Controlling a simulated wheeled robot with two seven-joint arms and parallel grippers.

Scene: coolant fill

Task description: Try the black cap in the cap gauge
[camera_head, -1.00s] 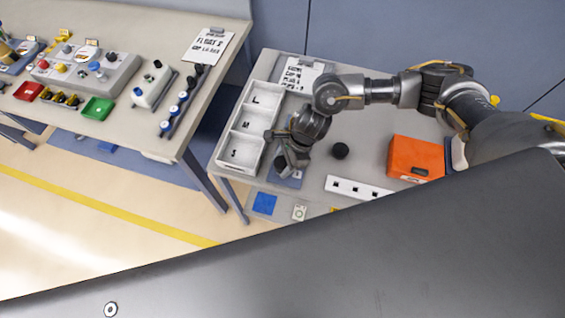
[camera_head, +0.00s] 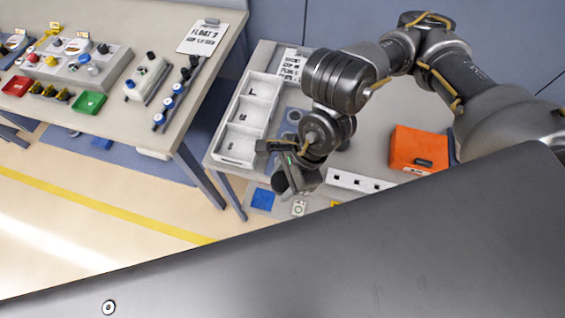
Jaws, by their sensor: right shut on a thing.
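My right gripper (camera_head: 286,176) is over the front edge of the right-hand table, pointing down. It is shut on a small dark thing, probably the black cap (camera_head: 280,184), though it barely stands out against the dark fingers. A blue plate with round rings (camera_head: 294,115) lies beside the white tray, partly hidden by my right arm; I cannot tell whether it is the cap gauge. My left gripper is not in view.
The white tray (camera_head: 233,158) has compartments marked with letters. An orange box (camera_head: 418,147) and a white strip with square holes (camera_head: 345,180) are on the right. A blue square (camera_head: 262,199) lies near the front edge. The left table (camera_head: 150,125) holds switches and bins.

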